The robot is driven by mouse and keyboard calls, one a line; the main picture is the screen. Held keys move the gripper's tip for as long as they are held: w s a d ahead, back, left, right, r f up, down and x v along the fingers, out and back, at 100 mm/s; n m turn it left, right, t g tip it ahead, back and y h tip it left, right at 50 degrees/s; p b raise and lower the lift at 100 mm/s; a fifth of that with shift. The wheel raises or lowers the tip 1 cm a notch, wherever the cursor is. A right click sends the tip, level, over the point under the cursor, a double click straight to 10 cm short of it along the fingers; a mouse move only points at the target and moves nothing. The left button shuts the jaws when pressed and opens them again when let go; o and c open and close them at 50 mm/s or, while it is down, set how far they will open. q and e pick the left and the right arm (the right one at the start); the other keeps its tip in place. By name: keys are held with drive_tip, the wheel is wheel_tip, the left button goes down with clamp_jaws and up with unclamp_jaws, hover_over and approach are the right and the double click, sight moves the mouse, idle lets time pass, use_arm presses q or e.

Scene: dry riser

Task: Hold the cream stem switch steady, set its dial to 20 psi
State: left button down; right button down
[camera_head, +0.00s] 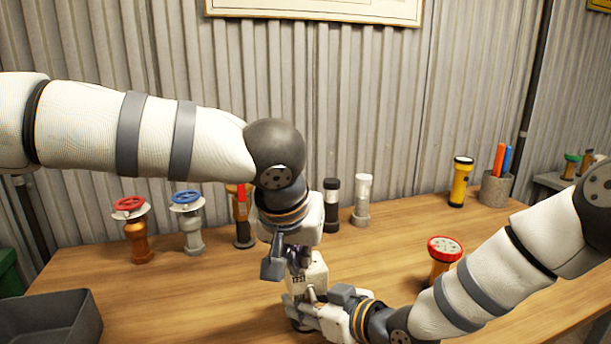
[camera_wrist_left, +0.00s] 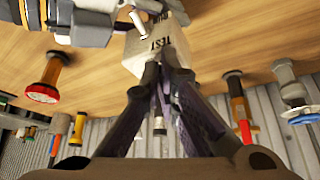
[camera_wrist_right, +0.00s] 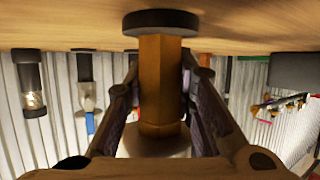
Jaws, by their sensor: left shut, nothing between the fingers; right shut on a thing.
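The cream stem switch (camera_head: 312,274) stands on the wooden table at the centre, a cream box with TEST lettering. In the left wrist view its lettered box (camera_wrist_left: 150,52) has a small pale lever. In the right wrist view its brown faceted stem (camera_wrist_right: 160,85) meets a dark round base. My right gripper (camera_wrist_right: 162,72) is shut around this stem from the right. My left gripper (camera_head: 296,262) points down from above, its fingers shut and empty, at the box's lettered side. It also shows in the left wrist view (camera_wrist_left: 163,68). The dial and its reading are hidden.
A red-wheeled copper valve (camera_head: 137,232) and a blue-wheeled grey valve (camera_head: 191,225) stand left. A black-topped cylinder (camera_head: 331,208) and a pale one (camera_head: 361,205) stand behind. A red-topped torch (camera_head: 442,255) is near my right arm. A grey bin (camera_head: 55,322) is front left.

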use_arm(q)
drive_tip(key=shift+s+a+f, duration=0.1)
drive_tip(key=shift+a+f, duration=0.05)
drive_tip(key=shift+f, duration=0.05)
drive_tip(key=shift+s+r, duration=0.2)
drive_tip(key=shift+s, duration=0.05)
use_arm(e)
drive_tip(key=shift+f, duration=0.1)
use_arm(q)
wheel_tip(320, 180, up, 6)
drive_tip(key=shift+f, duration=0.1)
idle(0.4)
use_arm(e)
drive_tip(key=c, duration=1.3)
unclamp_jaws()
